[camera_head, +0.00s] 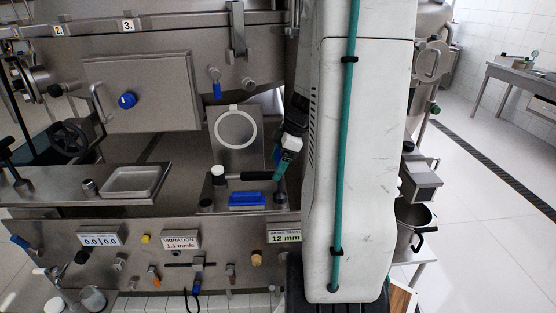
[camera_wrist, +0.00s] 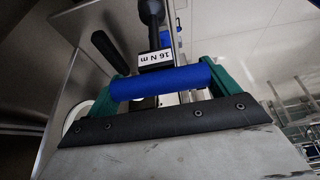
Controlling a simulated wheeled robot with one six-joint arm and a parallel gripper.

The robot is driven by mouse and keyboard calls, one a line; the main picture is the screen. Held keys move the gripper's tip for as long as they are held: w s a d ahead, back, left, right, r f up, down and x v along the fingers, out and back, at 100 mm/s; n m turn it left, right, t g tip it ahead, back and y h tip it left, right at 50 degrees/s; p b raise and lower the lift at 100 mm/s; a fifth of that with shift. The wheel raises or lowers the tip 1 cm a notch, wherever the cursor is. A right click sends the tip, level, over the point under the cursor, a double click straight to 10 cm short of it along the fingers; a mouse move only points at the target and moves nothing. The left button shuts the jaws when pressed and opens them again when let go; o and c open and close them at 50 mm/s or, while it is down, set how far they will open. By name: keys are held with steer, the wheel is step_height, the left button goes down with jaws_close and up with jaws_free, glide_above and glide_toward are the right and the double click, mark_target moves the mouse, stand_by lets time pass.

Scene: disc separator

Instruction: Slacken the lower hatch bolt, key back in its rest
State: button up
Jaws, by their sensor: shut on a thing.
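My gripper (camera_wrist: 160,88) shows green fingers at both ends of a blue grip in the wrist view, shut on it. The blue grip belongs to a key (camera_wrist: 165,80) with a black shaft and a label reading 16 N m. In the head view my gripper (camera_head: 282,168) is low beside the machine, partly hidden by my arm. A grey square hatch (camera_head: 160,85) with a blue knob (camera_head: 127,100) is at the upper left. I cannot tell which bolt is the lower hatch bolt, nor make out the key's rest for certain.
A white-ringed plate (camera_head: 236,155) stands left of my gripper. Below it are a blue block (camera_head: 247,199) and a black bar (camera_head: 256,176). A shallow tray (camera_head: 136,194) lies left. A control panel (camera_head: 130,244) runs along the front. Open floor is at right.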

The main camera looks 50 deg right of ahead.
steer(key=shift+f, duration=1.05)
steer(key=o, duration=1)
steer(key=shift+w, duration=0.1)
steer(key=shift+c, duration=0.2)
steer(key=shift+r, duration=0.15)
